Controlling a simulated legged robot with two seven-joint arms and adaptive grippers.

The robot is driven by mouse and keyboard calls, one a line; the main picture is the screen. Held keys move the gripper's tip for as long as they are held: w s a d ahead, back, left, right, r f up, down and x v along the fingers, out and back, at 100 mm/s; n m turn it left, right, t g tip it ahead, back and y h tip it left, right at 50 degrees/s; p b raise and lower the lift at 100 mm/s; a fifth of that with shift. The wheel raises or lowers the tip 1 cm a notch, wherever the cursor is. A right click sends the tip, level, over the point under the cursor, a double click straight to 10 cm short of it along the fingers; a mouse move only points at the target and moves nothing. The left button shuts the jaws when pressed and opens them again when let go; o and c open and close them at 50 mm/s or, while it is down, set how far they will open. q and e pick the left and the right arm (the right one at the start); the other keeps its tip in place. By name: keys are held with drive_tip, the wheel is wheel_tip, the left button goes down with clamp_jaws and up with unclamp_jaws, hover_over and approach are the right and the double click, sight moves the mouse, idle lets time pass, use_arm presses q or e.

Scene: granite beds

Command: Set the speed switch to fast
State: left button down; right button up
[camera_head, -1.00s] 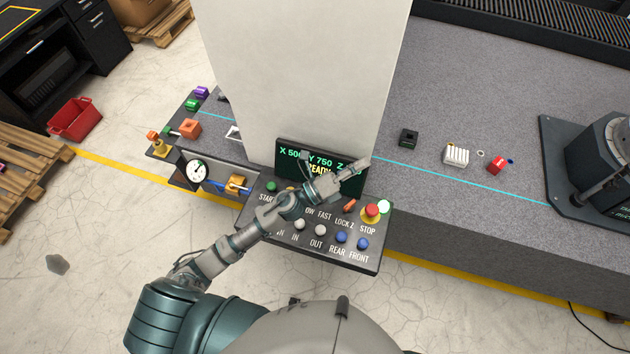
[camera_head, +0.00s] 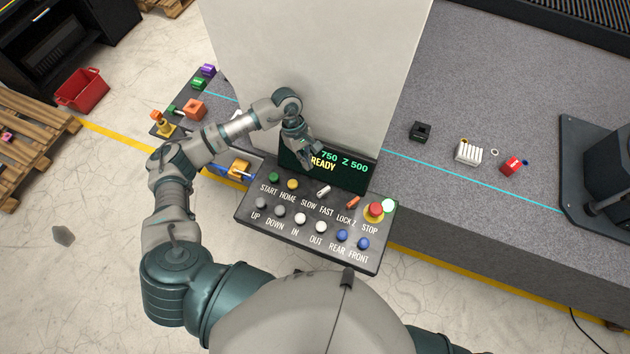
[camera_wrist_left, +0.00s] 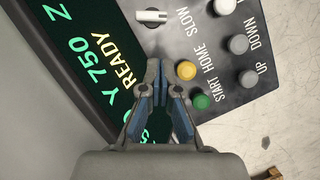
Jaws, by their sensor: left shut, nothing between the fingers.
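The speed switch (camera_head: 323,191) is a small pale lever in the top row of the dark control panel (camera_head: 245,212), above the SLOW and FAST labels. In the left wrist view, the speed switch (camera_wrist_left: 151,16) is a white lever on a dark round base, near the top edge. I cannot tell which setting it is on. My left gripper (camera_head: 309,158) is shut and empty in front of the display, up and left of the switch. In the left wrist view its fingertips (camera_wrist_left: 158,68) are below the switch and apart from it. My right gripper is out of view.
Green START (camera_head: 273,177) and yellow HOME (camera_head: 292,184) buttons sit left of the switch. An orange lever (camera_head: 352,202) and the red STOP button (camera_head: 375,209) sit right. The display (camera_head: 356,172) reads READY. A tall pale column (camera_head: 320,60) stands behind.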

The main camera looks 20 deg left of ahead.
sight(324, 192)
use_arm(q)
drive_tip(key=shift+d, duration=0.2)
drive_tip(key=p+x, duration=0.2)
drive_tip(key=x, duration=0.7)
drive_tip(key=shift+a, duration=0.1)
drive_tip(key=shift+s+f, duration=0.1)
drive_tip(key=shift+f, duration=0.4)
drive_tip(key=shift+d, duration=0.25)
